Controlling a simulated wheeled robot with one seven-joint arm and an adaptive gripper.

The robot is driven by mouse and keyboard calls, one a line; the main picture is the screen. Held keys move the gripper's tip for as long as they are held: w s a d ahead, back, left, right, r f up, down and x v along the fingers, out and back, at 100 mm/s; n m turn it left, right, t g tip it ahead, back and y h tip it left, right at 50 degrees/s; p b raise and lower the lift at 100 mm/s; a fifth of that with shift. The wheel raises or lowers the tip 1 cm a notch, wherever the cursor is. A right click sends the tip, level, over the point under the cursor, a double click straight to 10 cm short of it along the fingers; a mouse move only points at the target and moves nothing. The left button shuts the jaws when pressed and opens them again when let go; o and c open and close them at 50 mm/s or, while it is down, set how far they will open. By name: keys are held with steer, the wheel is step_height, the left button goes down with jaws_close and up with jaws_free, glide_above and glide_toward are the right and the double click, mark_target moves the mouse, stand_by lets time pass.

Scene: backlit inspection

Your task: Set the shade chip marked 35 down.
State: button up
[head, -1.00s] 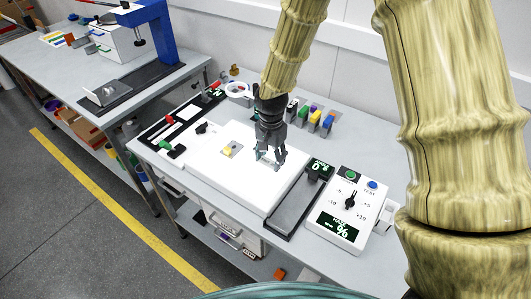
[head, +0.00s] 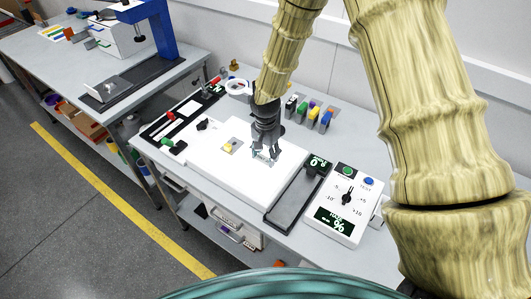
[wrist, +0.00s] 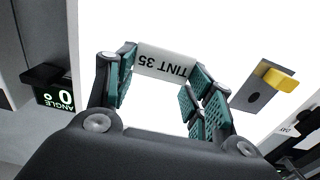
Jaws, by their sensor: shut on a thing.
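The shade chip (wrist: 166,62) is a pale, thin plate lettered "TINT 35", which reads upside down in the wrist view. My gripper (wrist: 163,75) is shut on it, with a teal-padded finger at each end of the chip. In the head view my gripper (head: 265,156) points down over the right half of the bright white light panel (head: 215,165). The chip is small and partly hidden by the fingers there. I cannot tell whether it touches the panel.
A yellow-knobbed plate (head: 229,147) sits on the panel left of my gripper. A dark track with an angle display (head: 319,163) runs along the panel's right side. Beyond it stands a white dial box (head: 341,205). Several coloured pieces (head: 310,113) stand behind.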

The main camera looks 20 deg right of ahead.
steer(key=shift+f, duration=0.1)
steer(key=shift+f, duration=0.15)
steer(key=o, duration=0.9)
steer(key=shift+o, duration=0.2)
steer(key=shift+r, duration=0.25)
step_height(320, 180, up, 12)
steer(key=b, duration=0.4)
steer(key=shift+b, duration=0.4)
